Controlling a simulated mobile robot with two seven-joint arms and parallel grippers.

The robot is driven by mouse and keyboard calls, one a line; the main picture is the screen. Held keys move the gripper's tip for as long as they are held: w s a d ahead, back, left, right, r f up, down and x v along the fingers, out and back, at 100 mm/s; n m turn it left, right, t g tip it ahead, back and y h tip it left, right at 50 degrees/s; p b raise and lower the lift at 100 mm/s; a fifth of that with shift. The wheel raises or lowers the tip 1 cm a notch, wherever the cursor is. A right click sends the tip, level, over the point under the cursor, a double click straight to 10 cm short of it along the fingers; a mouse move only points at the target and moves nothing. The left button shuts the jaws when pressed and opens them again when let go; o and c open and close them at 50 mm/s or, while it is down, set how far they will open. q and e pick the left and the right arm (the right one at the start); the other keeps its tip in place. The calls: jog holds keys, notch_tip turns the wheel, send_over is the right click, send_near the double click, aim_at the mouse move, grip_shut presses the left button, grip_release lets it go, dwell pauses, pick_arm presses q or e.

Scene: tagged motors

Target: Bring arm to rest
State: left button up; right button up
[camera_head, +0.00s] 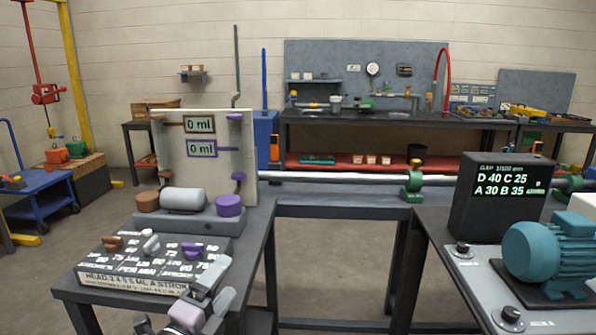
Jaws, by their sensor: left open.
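My left gripper (208,300) shows at the bottom of the head view, low and left of centre. It is open, with nothing seen between its fingers. It is at the front right edge of the left table (262,225), beside a labelled control box (130,283) with brown, white and purple knobs. I cannot tell whether it touches the box or the table. My right gripper is not in view.
Behind the box stands a pump unit (186,200) with a panel reading 0 ml twice. On the right table (450,285) are a black display box (490,215) and a teal motor (548,250). A long shaft (340,178) runs behind. Floor shows between the tables.

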pick_arm(q)
jog(key=s+a+f+n+g+y, duration=0.7)
jog(key=s+a+f+n+y, duration=0.1)
jog(key=s+f+n, duration=0.6)
jog(key=s+a+f+n+g+h, duration=0.15)
jog(key=s+n+g, duration=0.25)
jog(key=s, duration=0.5)
jog(key=s+f+n+g, duration=0.3)
jog(key=s+n+g, duration=0.1)
jog(key=s, duration=0.5)
jog(key=w+d+f+m+t+h+p, duration=0.1)
jog(key=w+d+f+t+p, duration=0.2)
jog(key=w+t+p, duration=0.2)
jog(key=shift+w+f+t+h, duration=0.35)
jog(key=shift+w+t, duration=0.3)
jog(key=shift+t, duration=0.45)
